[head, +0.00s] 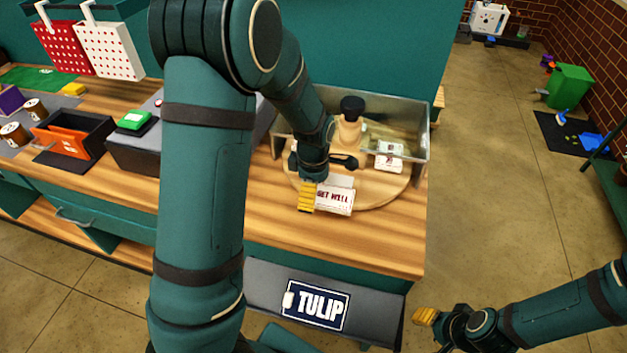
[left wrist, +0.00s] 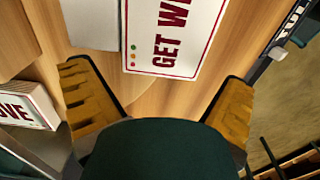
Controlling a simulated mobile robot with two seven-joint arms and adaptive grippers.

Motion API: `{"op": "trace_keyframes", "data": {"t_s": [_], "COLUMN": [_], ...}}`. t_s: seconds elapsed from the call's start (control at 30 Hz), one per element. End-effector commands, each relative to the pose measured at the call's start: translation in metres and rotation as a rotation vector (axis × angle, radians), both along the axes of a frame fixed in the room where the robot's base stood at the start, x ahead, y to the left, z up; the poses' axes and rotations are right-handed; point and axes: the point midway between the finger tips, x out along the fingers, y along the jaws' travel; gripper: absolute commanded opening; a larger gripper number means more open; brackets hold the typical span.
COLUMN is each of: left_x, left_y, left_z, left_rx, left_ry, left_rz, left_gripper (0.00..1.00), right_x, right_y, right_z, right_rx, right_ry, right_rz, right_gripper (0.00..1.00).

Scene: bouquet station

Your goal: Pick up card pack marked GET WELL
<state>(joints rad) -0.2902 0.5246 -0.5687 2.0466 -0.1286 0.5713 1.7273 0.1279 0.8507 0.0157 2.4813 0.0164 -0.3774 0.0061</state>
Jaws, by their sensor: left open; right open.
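The GET WELL card pack (head: 337,200) is white with a dark red border and red lettering. It lies on the round wooden board (head: 385,193) near its front edge. My left gripper (head: 318,188) is open above the pack's left end, and one yellow finger pad partly covers it. In the left wrist view the pack (left wrist: 176,38) lies ahead of the two spread fingers, its lettering sideways; nothing is between the pads. My right gripper (head: 432,318) is open and empty, low at the right, away from the counter.
Another white card pack (head: 388,164) stands behind on the board; a LOVE pack (left wrist: 28,105) is beside the left finger in the wrist view. A dark-topped wooden figure or bottle (head: 350,125) and metal walls (head: 421,140) stand behind. A TULIP sign (head: 317,305) is in front.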

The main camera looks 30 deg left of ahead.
Motion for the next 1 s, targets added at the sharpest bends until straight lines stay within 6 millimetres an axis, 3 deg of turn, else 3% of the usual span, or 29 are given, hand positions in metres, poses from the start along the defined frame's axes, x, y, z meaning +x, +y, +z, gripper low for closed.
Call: {"op": "trace_keyframes", "data": {"t_s": [0.4,0.43,0.6,0.63,1.0], "left_x": [-0.0002,-0.0002,-0.0002,-0.0002,0.0031], "left_y": [0.0001,0.0001,0.0001,0.0000,0.0083], "left_z": [-0.0074,-0.0073,-0.0072,-0.0072,-0.0071], "left_rx": [0.000,0.000,0.000,0.000,0.000], "left_ry": [0.000,0.000,0.000,0.000,-0.001], "left_rz": [0.001,0.001,0.001,0.001,0.002], "left_gripper": [1.00,0.96,0.37,0.33,0.33], "right_x": [0.0000,0.0000,0.0000,0.0000,0.0001], "right_y": [0.0002,0.0002,0.0002,0.0002,0.0001], "right_z": [-0.0013,-0.0013,-0.0013,-0.0013,0.0002], "right_rx": [0.000,0.000,0.000,0.000,0.000], "right_ry": [0.000,0.000,0.000,0.000,0.000], "right_rz": [0.000,0.000,0.000,0.000,0.000], "right_gripper": [0.47,0.47,0.47,0.47,0.47]}}
